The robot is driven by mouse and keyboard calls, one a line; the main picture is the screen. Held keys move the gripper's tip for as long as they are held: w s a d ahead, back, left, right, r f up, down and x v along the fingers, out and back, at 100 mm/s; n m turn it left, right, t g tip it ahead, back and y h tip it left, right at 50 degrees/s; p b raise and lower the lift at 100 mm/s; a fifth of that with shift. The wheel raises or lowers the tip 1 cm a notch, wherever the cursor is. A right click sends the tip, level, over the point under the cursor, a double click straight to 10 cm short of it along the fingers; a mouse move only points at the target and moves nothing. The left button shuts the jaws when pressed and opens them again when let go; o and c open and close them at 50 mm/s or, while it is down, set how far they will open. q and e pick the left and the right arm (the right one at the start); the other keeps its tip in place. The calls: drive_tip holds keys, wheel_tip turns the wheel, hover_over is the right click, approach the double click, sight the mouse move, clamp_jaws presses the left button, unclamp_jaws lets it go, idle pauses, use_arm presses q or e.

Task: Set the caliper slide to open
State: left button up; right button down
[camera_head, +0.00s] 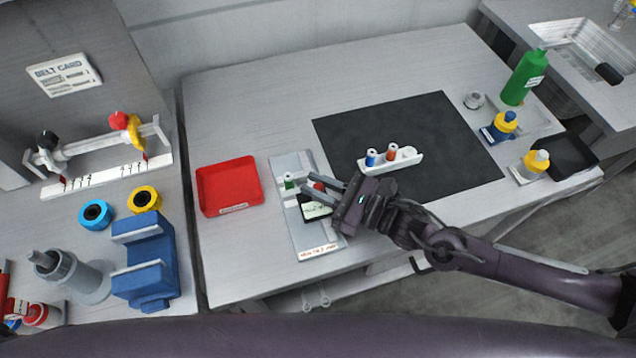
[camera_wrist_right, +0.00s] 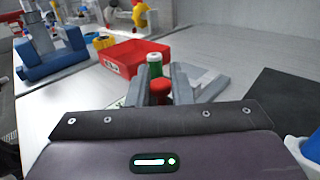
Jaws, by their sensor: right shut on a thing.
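A flat grey plate (camera_head: 318,245) with a printed label lies near the front of the table and looks like the caliper. It bears a green post (camera_head: 289,182) and a red knob (camera_head: 318,186), a short gap apart. A small black-and-white block sits under the knob, partly hidden by my fingers. My right gripper (camera_head: 308,188) reaches in from the right and is shut on the red knob. In the right wrist view the red knob (camera_wrist_right: 158,91) stands between the two fingers, with the green post (camera_wrist_right: 154,65) just beyond. My left gripper is not in view.
A red tray (camera_head: 228,213) lies left of the plate. A dark mat (camera_head: 440,125) to the right holds a white holder (camera_head: 408,160) with blue and red pieces. Bottles stand at the right. A blue block (camera_head: 146,285) and a white rail stand on the left bench.

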sight(324, 208)
drive_tip(key=s, duration=0.1)
drive_tip(key=s+d, duration=0.1)
drive_tip(key=s, duration=0.1)
drive_tip(key=shift+s, duration=0.1)
drive_tip(key=shift+a, duration=0.1)
drive_tip(key=c, duration=1.6)
unclamp_jaws()
drive_tip(key=shift+f, duration=0.1)
drive_tip(key=shift+o, duration=1.1)
drive_tip(key=shift+s, duration=0.1)
